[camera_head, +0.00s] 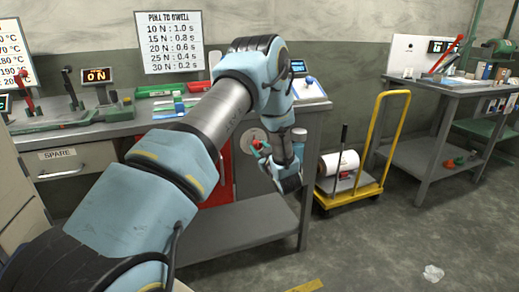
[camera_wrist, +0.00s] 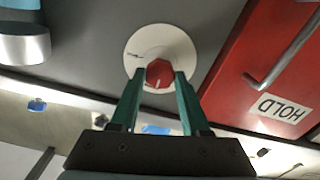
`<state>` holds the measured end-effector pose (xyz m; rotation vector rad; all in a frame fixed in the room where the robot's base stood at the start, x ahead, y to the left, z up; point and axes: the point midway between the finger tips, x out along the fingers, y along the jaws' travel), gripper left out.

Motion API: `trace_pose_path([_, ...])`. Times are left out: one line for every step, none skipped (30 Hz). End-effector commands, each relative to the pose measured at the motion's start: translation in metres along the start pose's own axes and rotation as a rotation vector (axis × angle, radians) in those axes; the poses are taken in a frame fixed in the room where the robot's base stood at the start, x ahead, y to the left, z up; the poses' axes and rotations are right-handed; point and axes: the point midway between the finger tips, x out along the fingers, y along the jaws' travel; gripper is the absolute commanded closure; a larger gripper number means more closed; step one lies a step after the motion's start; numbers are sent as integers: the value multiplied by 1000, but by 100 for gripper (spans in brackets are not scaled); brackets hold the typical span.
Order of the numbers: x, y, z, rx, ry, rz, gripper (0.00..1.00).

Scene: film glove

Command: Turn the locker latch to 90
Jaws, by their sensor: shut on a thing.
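The locker latch is a red faceted knob (camera_wrist: 159,74) on a round white dial (camera_wrist: 147,43), set in a grey panel. A small dark mark shows on the dial's left part, and a thin light line on the knob's lower part. My gripper (camera_wrist: 160,82) is shut on the red knob, with one green finger at each side of it. In the head view, my gripper (camera_head: 263,151) is at the white dial (camera_head: 249,135) under the bench, and the knob (camera_head: 256,144) is partly hidden by the fingers. The exact knob angle cannot be read.
A red door (camera_wrist: 226,91) with a grey bar handle (camera_wrist: 292,50) and a HOLD label (camera_wrist: 281,109) is close to the dial. The workbench top (camera_head: 140,124) overhangs the panel. A yellow trolley (camera_head: 345,193) with a white roll stands to the right. Floor at front right is mostly clear.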

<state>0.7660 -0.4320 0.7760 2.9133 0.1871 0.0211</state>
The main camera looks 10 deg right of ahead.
Motion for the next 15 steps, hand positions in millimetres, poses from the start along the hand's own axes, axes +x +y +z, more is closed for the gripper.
trace_pose_path([0, 0, 0, 5, 0, 0, 100])
trace_pose_path([0, 0, 0, 9, 0, 0, 100])
trace_pose_path([0, 0, 0, 16, -1, 0, 100])
trace_pose_path([0, 0, 0, 23, -1, 0, 100])
trace_pose_path([0, 0, 0, 31, -1, 1, 100])
trace_pose_path([0, 0, 0, 45, 0, 1, 100])
trace_pose_path([-1, 0, 0, 58, 0, 1, 100])
trace_pose_path([-1, 1, 0, 72, 0, 2, 100])
trace_pose_path([-1, 1, 1, 94, 0, 2, 100])
trace_pose_path([-1, 1, 1, 111, 0, 2, 100])
trace_pose_path([-1, 1, 1, 132, 0, 1, 100])
trace_pose_path([-1, 1, 1, 160, 0, 1, 100])
trace_pose_path([-1, 1, 1, 184, -1, 2, 100])
trace_pose_path([-1, 1, 1, 208, -1, 2, 100])
trace_pose_path([-1, 1, 1, 243, 0, 2, 100])
